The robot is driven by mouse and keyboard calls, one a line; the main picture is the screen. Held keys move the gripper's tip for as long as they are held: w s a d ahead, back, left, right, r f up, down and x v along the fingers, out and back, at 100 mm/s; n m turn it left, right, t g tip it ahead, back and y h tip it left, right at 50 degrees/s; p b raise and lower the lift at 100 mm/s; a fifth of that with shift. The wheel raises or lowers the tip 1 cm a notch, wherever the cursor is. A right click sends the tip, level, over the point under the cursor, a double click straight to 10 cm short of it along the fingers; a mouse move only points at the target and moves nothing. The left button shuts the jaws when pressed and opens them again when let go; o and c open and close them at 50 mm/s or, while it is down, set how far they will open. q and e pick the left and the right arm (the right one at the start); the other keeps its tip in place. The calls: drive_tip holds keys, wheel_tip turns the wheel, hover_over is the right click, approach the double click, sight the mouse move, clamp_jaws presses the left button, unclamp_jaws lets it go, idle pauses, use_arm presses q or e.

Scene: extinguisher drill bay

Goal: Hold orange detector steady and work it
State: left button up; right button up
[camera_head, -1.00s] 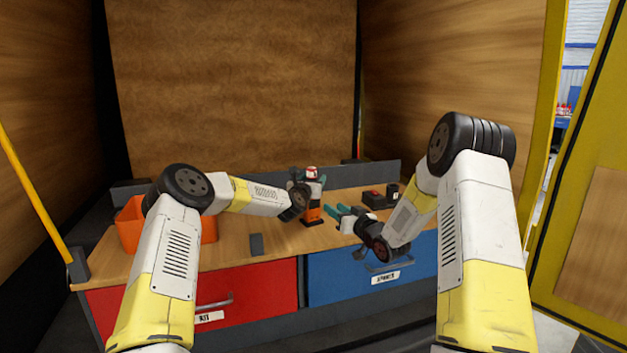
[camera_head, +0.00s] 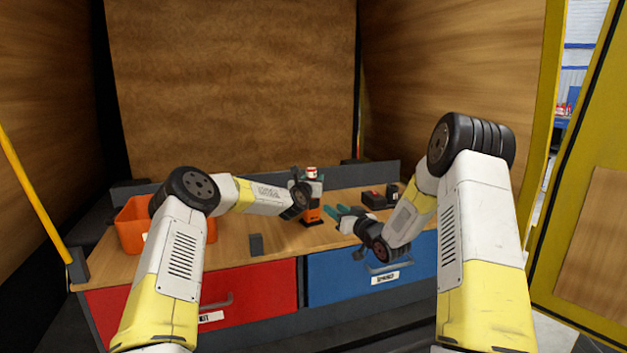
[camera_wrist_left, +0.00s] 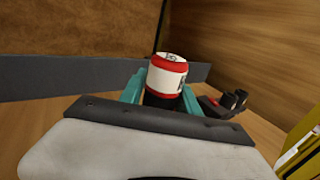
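The orange detector (camera_head: 312,214) stands upright on the wooden bench top, with a dark middle and a white and red top. The top also shows large in the left wrist view (camera_wrist_left: 167,76). My left gripper (camera_head: 308,177) has its teal fingers on both sides of the detector's dark upper part, just below the top. They look closed against it; the exact contact is partly hidden by the wrist. My right gripper (camera_head: 339,209) is low over the bench to the right of the detector, its teal fingers apart and empty.
An orange bin (camera_head: 133,228) stands at the bench's left. A dark box with a red button (camera_head: 373,197) sits at the right, beside a small dark object (camera_head: 392,190). A grey block (camera_head: 256,245) is near the front edge. Red (camera_head: 250,285) and blue (camera_head: 340,273) drawers are below.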

use_arm(q)
drive_tip(key=shift+o, duration=1.2)
